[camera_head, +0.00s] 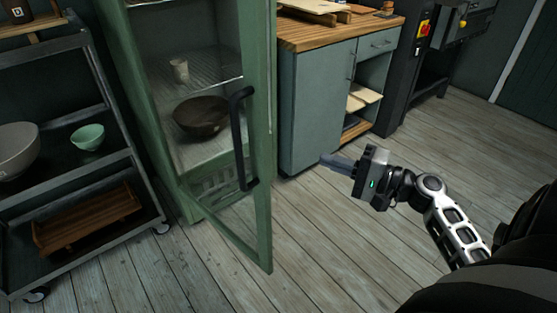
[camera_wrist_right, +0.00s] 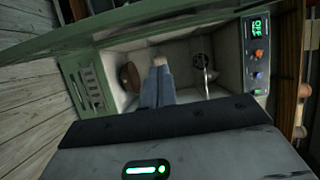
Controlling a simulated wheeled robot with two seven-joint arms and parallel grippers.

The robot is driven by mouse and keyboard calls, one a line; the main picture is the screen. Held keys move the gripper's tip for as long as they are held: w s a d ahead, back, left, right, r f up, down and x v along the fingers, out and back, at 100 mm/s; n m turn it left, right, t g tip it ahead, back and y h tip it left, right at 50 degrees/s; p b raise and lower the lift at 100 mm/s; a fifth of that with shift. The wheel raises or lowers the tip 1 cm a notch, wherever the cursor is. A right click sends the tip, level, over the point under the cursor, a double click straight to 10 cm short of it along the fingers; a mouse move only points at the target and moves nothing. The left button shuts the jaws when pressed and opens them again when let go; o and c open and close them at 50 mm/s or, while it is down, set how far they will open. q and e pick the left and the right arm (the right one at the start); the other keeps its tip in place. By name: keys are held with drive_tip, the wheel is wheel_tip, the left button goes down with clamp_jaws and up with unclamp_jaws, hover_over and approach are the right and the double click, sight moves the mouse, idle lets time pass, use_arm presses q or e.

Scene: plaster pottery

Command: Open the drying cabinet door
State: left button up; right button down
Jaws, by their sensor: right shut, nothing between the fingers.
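The drying cabinet (camera_head: 165,150) is green and stands left of centre in the head view. Its glazed, green-framed door (camera_head: 262,215) stands partly open, swung out toward me. A long black vertical handle (camera_head: 240,140) is on the door. My right gripper (camera_head: 325,160) is shut and empty, to the right of the door's free edge and apart from the handle. In the right wrist view its closed fingers (camera_wrist_right: 160,85) point toward the cabinet interior (camera_wrist_right: 125,55). My left gripper is not in view.
A dark wheeled rack (camera_head: 75,65) with bowls stands at left. A grey-green workbench (camera_head: 315,110) stands behind the gripper. The plank floor at front right is otherwise clear.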

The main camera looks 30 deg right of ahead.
use_arm(q)
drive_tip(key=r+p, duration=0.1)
drive_tip(key=p, duration=0.2)
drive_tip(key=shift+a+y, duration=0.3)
use_arm(e)
drive_tip(key=w+a, duration=0.7)
drive_tip(key=a, duration=0.1)
drive_tip(key=shift+w+a, duration=0.2)
drive_tip(key=shift+w, duration=0.15)
